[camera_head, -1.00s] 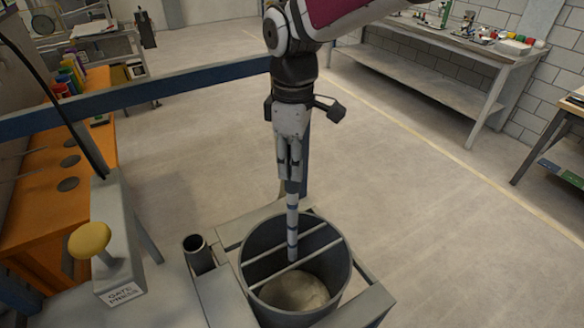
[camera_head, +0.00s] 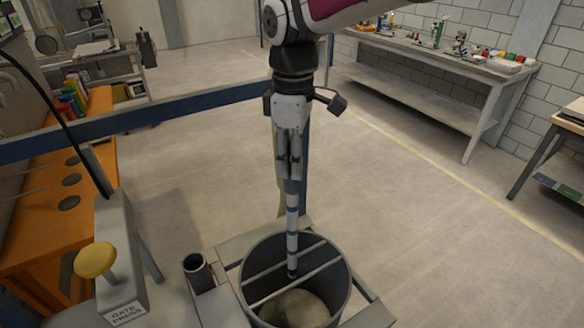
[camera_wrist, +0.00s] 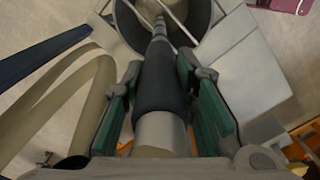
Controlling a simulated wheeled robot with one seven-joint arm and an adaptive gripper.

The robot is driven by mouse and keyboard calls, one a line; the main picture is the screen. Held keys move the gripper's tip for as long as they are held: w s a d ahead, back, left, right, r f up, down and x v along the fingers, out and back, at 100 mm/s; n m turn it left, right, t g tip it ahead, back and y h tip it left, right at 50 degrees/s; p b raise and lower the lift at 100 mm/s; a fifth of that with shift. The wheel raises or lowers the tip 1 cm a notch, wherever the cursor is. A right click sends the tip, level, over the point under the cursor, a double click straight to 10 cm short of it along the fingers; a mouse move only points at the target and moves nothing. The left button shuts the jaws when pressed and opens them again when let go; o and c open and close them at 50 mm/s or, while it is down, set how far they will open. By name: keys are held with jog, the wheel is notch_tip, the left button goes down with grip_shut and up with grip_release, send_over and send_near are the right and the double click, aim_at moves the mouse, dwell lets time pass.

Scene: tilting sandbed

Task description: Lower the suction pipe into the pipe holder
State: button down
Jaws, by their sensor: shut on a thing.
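The suction pipe (camera_head: 292,230) is a slim white pipe with blue bands and a dark tip. My gripper (camera_head: 290,180) is shut on its upper part and holds it nearly upright. The tip shows against the thin bars across a large grey bucket (camera_head: 246,290); I cannot tell its exact depth. The wrist view shows the gripper's green-padded fingers (camera_wrist: 160,105) on both sides of the pipe's dark sleeve (camera_wrist: 158,80). A short, dark, open-topped tube (camera_head: 197,270), which looks like the pipe holder, stands left of the bucket, apart from the pipe.
The bucket sits in a grey frame (camera_head: 372,315) with pale material (camera_head: 295,310) inside. A post with a yellow button (camera_head: 95,260), labelled "GATE PRESS", stands at left. A blue rail (camera_head: 150,112) runs behind. An orange bench (camera_head: 50,215) is at far left. The floor to the right is clear.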

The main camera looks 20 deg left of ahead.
jog(key=shift+r+p, duration=0.5)
jog(key=shift+r, duration=4)
